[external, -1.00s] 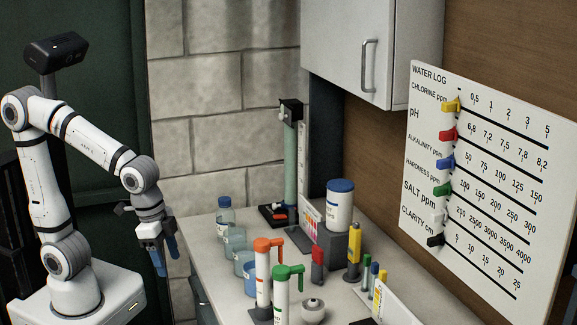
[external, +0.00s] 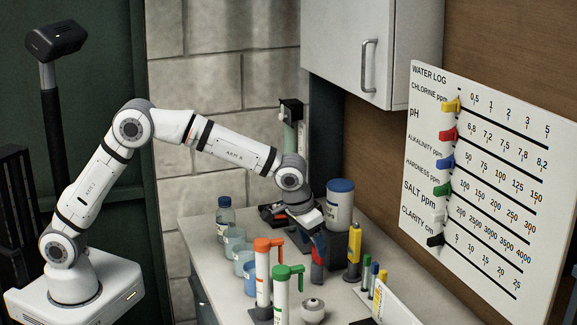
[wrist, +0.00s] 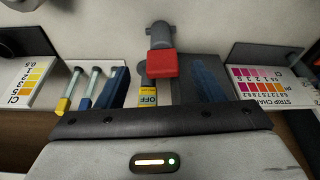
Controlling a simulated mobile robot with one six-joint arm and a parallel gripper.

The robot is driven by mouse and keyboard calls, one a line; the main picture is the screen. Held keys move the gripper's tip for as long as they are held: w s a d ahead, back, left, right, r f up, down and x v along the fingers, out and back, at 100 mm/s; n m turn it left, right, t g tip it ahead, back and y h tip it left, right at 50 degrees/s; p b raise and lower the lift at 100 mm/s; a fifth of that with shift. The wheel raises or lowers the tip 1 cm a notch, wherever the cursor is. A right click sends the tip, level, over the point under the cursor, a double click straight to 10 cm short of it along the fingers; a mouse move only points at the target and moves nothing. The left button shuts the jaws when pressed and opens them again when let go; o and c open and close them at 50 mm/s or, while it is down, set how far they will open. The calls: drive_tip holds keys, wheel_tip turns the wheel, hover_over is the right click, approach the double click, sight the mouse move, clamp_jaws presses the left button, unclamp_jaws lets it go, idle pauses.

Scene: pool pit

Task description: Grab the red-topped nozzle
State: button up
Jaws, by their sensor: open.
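The red-topped nozzle (external: 317,274) stands on the counter behind the orange-topped and green-topped bottles, partly hidden by my gripper in the external view. In the wrist view its red block top (wrist: 161,64) is near the centre, with a grey part extending beyond it. My gripper (external: 318,246) is at the nozzle, pointing down, with a blue finger in front of it. In the wrist view my gripper (wrist: 160,76) is open, with one blue finger on each side of the red top and gaps between. I cannot tell whether either finger touches it.
The orange-topped bottle (external: 263,282) and green-topped bottle (external: 282,296) stand in front. A yellow tester (external: 354,252) is close on the right. A blue-lidded tub (external: 340,207) is behind; glass beakers (external: 244,262) stand left. Colour charts (wrist: 262,86) flank the wrist view.

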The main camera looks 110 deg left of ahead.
sight(319, 261)
drive_tip(key=p+x, duration=0.1)
drive_tip(key=x, duration=0.6)
drive_tip(key=shift+a+f+p, duration=0.25)
drive_tip(key=shift+p, duration=0.1)
drive_tip(key=shift+c, duration=0.3)
drive_tip(key=c, duration=1.2)
drive_tip(key=shift+o, duration=0.2)
